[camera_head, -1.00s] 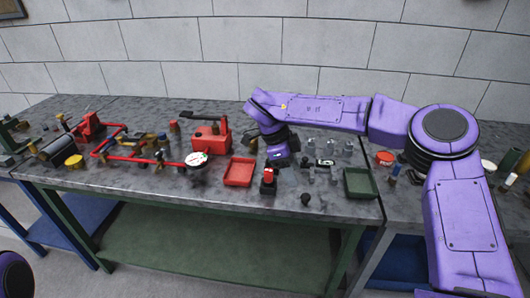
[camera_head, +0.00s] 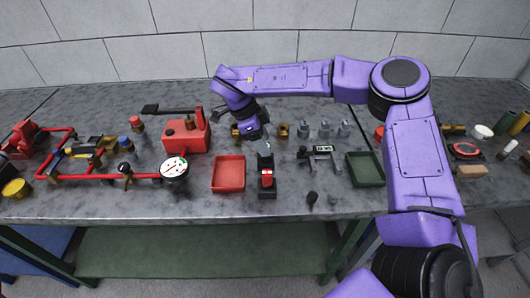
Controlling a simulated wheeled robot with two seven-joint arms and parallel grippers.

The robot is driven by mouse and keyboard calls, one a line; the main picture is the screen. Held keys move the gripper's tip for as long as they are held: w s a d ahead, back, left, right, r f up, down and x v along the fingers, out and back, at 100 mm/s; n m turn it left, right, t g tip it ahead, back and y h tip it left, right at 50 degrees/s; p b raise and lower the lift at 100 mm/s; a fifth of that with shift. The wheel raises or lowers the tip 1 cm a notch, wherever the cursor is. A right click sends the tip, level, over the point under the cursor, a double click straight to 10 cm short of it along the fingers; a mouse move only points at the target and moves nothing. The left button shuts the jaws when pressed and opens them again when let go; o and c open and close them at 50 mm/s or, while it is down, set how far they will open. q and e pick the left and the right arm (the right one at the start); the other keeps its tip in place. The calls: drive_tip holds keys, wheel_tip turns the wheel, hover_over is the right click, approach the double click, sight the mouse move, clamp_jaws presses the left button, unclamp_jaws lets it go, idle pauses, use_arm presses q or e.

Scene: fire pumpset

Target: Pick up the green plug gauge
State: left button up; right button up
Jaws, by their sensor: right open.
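My right gripper (camera_head: 255,137) hangs at the end of the purple right arm, over the back middle of the bench, behind the red tray. Its fingers are small and dark, and I see nothing held in them. I cannot clearly make out the green plug gauge; the area behind and under the gripper is partly hidden. A grey gauge-like device with a small green display (camera_head: 323,149) lies right of the gripper, clearly apart from it. My left gripper is not in view.
A red tray (camera_head: 215,185), a black and red device (camera_head: 266,178) and a dark green tray (camera_head: 350,170) stand along the front. Brass and grey fittings (camera_head: 324,130) stand behind. Red pipework (camera_head: 85,175) and a red tank (camera_head: 187,136) fill the left.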

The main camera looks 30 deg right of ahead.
drive_tip(key=f, duration=0.2)
drive_tip(key=d+f+p, duration=0.1)
drive_tip(key=d+f, duration=0.1)
drive_tip(key=f, duration=0.1)
drive_tip(key=shift+w+f, duration=0.3)
drive_tip(key=shift+s+r, duration=0.2)
drive_tip(key=shift+s, duration=0.15)
drive_tip(key=shift+c, duration=0.6)
drive_tip(key=shift+w, duration=0.1)
clamp_jaws()
